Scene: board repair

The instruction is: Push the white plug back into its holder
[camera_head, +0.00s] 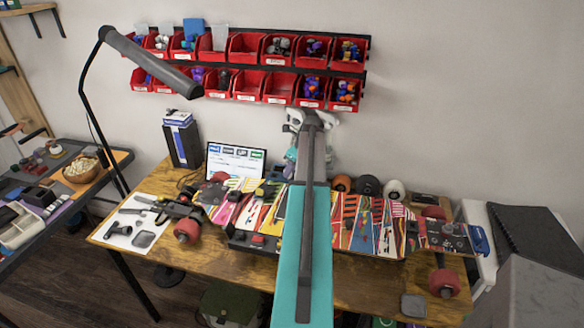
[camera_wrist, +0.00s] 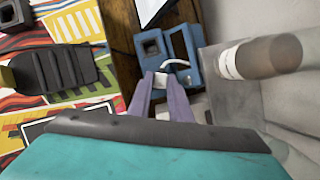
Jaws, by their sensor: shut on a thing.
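In the wrist view my gripper (camera_wrist: 161,84) has two purple fingers close together, with the small white plug (camera_wrist: 160,78) between their tips. A short white curved piece, which looks like a cable, runs from near the plug to the blue holder (camera_wrist: 193,43) just beyond. The holder is blocky with dark recesses. Whether the plug touches the holder or sits partly in it cannot be told. In the head view my arm covers most of this spot, and the plug cannot be made out.
A long colourful skateboard deck (camera_head: 362,226) with red wheels lies across the wooden table (camera_head: 190,267). A tablet (camera_head: 235,160) and a dark box (camera_head: 182,140) stand at the back left. Red bins (camera_head: 248,85) hang on the wall. A translucent cylinder (camera_wrist: 272,57) is at right in the wrist view.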

